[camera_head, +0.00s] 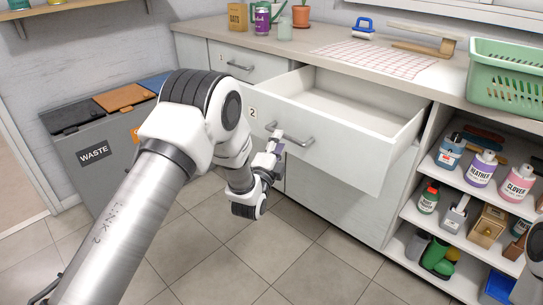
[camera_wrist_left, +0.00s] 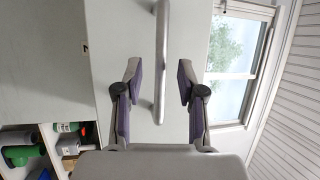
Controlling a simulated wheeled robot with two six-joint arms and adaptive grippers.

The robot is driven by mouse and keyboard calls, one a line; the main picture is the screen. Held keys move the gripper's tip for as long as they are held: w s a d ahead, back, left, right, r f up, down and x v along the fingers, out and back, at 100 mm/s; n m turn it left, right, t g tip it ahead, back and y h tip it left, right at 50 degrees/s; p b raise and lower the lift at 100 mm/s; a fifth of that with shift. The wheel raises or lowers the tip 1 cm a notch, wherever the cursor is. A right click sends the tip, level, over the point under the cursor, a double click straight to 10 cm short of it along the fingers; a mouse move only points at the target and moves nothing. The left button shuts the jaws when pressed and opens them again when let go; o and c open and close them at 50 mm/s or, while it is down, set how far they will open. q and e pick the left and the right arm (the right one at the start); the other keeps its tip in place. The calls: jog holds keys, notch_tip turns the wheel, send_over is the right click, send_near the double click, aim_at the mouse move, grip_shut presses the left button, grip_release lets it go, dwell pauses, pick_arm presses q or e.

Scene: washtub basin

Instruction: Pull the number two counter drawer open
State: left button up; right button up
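The number two counter drawer (camera_head: 345,158) is slid well out of the counter in the head view, and its white inside is empty. A "2" label sits on its front, left of the grey bar handle (camera_head: 300,140). In the left wrist view the handle (camera_wrist_left: 161,45) runs between the two fingers of my left gripper (camera_wrist_left: 159,72), with a gap on each side. The fingers are open. My right gripper is not in view.
The number one drawer (camera_head: 242,63) is shut at the left. Grey waste bins (camera_head: 105,145) stand left of the counter. Open shelves (camera_head: 465,205) with bottles are at the right, under a green basket (camera_head: 505,78). The tiled floor (camera_head: 300,250) below the drawer is clear.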

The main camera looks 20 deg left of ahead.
pick_arm(q)
jog(key=s+f, duration=0.1)
jog(key=s, duration=0.7)
jog(key=shift+d+f, duration=0.2)
jog(key=shift+s, duration=0.1)
jog(key=s+f+n+g, duration=0.1)
jog(key=s+f+g, duration=0.25)
jog(key=f, duration=0.55)
jog(key=s+f+g, duration=0.2)
jog(key=s+f, duration=0.3)
jog(key=f, duration=0.3)
jog(key=s+f+n+g, duration=0.4)
jog(key=s+f+g, duration=0.15)
jog(key=s, duration=0.35)
jog(key=s+f+n+g, duration=0.4)
jog(key=s+f, duration=0.3)
jog(key=s, duration=0.3)
jog(key=s+d+f+n+g+h, duration=0.1)
jog(key=s+n+g, duration=0.5)
jog(key=s, duration=0.4)
notch_tip(320, 180, up, 20)
jog(key=n+t+p, duration=0.1)
jog(key=n+p, duration=0.1)
jog(key=p, duration=1.8)
jog(key=shift+r, duration=0.15)
